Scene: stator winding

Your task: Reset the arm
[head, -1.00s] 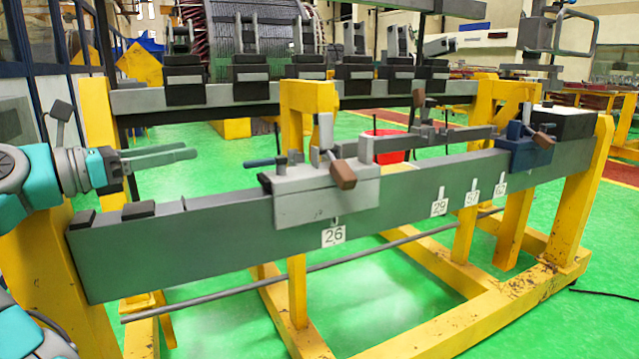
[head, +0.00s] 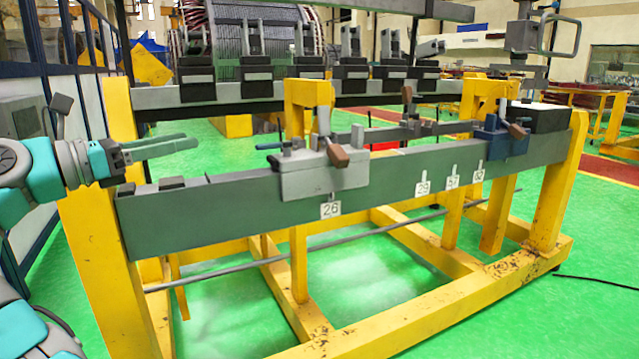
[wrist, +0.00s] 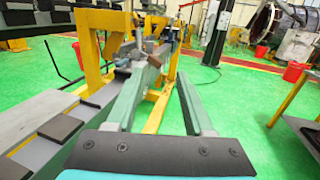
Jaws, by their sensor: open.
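My gripper (head: 178,146) is at the left in the head view, with its two long grey-green fingers pointing right, above the left end of the grey beam. The fingers hold nothing. In the wrist view my gripper (wrist: 158,100) shows its two fingers spread apart, with green floor visible between them. The grey beam (head: 230,213) runs across the yellow frame. A light grey clamp block (head: 322,178) with a brown-tipped lever sits on it above the label 26. A dark blue clamp block (head: 499,143) sits near the right end.
The yellow frame (head: 300,290) stands on a green floor. Behind it a second rail (head: 225,97) carries several dark clamps. A dark box (head: 536,118) sits on the beam's right end. In the wrist view a red bucket (wrist: 294,72) stands on open floor.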

